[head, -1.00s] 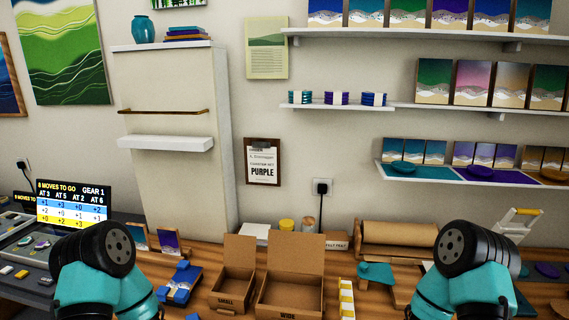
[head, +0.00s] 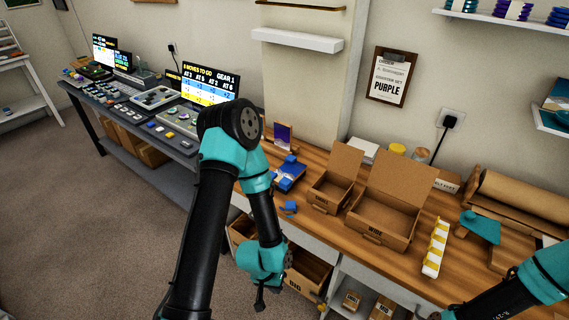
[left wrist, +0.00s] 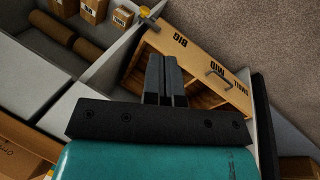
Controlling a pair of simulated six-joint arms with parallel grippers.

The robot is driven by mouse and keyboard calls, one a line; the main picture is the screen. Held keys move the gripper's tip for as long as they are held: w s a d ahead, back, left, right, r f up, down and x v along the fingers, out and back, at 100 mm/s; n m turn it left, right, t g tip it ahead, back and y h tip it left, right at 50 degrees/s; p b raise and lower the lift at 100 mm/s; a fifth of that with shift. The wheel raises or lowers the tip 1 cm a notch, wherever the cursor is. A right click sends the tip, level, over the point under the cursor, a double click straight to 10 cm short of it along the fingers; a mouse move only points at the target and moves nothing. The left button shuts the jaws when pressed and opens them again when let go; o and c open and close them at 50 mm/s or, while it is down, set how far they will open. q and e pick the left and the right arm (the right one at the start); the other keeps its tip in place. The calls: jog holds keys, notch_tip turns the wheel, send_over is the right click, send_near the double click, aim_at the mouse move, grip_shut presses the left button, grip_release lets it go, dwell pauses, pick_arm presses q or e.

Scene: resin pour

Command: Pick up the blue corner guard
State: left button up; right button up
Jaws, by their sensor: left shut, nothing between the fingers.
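Small blue pieces that look like corner guards (head: 290,207) lie on the wooden bench near its front edge, in the head view. More blue shows on the dark blue picture block (head: 290,174) just behind them. My left gripper (head: 261,300) hangs below the bench top, in front of the lower shelf, well apart from the blue pieces. In the left wrist view its fingers (left wrist: 164,78) are together and empty, and no blue piece shows there. Part of my right arm enters at the lower right; its gripper is out of view.
Open cartons, a small one (head: 331,190) and a wide one (head: 378,226), stand right of the blue pieces. A white-and-yellow strip (head: 435,247) lies further right. The lower shelf holds a BIG box (left wrist: 181,41). The grey console table (head: 150,115) stands at left.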

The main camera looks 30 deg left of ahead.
pick_arm(q)
jog(key=o, duration=1.4)
jog(key=shift+a, duration=0.1)
